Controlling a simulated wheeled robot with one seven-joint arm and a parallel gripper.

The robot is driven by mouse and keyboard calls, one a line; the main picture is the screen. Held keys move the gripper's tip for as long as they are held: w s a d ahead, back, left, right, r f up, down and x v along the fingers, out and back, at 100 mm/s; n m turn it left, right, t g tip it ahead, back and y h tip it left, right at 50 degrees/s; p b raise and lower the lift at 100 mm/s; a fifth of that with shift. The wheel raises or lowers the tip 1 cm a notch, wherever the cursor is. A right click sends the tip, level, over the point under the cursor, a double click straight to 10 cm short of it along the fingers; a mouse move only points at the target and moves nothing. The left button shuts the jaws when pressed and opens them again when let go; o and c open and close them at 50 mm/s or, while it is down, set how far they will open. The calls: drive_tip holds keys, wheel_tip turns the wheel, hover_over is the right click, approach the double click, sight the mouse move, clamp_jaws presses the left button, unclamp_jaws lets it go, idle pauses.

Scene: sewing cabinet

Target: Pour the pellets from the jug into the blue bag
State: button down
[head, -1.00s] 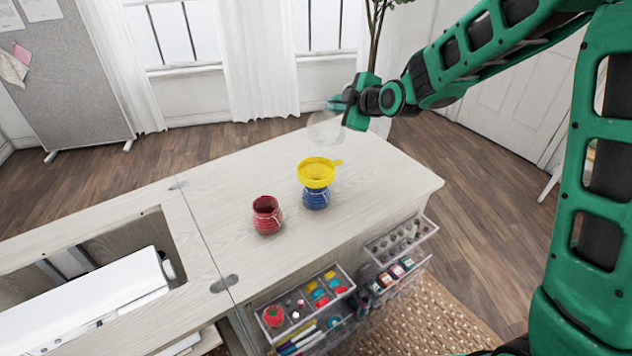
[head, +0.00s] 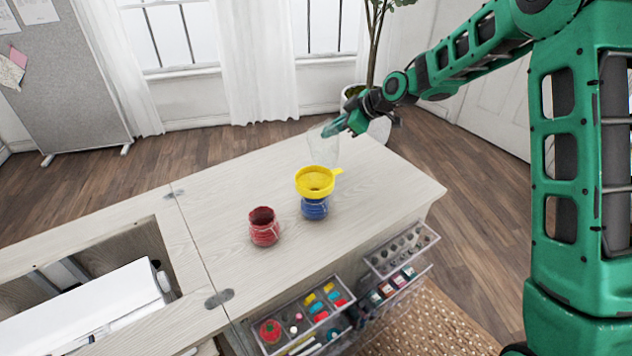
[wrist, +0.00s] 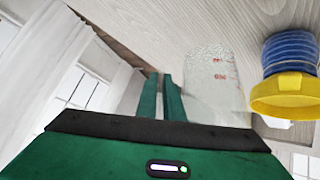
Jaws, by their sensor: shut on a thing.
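My gripper (head: 345,126) is shut on the clear jug (head: 322,147), holding it in the air just behind and above the yellow funnel (head: 316,183). The funnel sits in the mouth of the blue bag (head: 314,209), which stands on the cabinet top. The wrist view shows my fingers (wrist: 161,100) beside the jug (wrist: 217,85), which has red markings. Pale speckled pellets (wrist: 207,58) show in the jug's base end. The blue bag (wrist: 290,50) and funnel (wrist: 288,97) are to its right, apart from it. Whether any pellets are in the bag is hidden.
A red bag (head: 264,228) stands left of the blue bag. Clear drawers (head: 305,318) with sewing items stick out at the front. A white sewing machine (head: 85,308) lies in the left recess. The right part of the cabinet top (head: 400,190) is clear.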

sight(330, 137)
drive_tip(key=shift+w+f+m+g+y+b, duration=0.15)
drive_tip(key=shift+w+f+g+b, duration=0.15)
drive_tip(key=shift+f+g, duration=0.25)
drive_tip(key=shift+w+f+m+g+y+b, duration=0.1)
drive_tip(key=shift+w+f+m+g+b, duration=0.25)
drive_tip(key=shift+f, duration=0.35)
drive_tip(key=shift+w+f+g+y+b, duration=0.1)
drive_tip(key=shift+f+g+y+b, duration=0.1)
drive_tip(key=shift+f+g, duration=0.35)
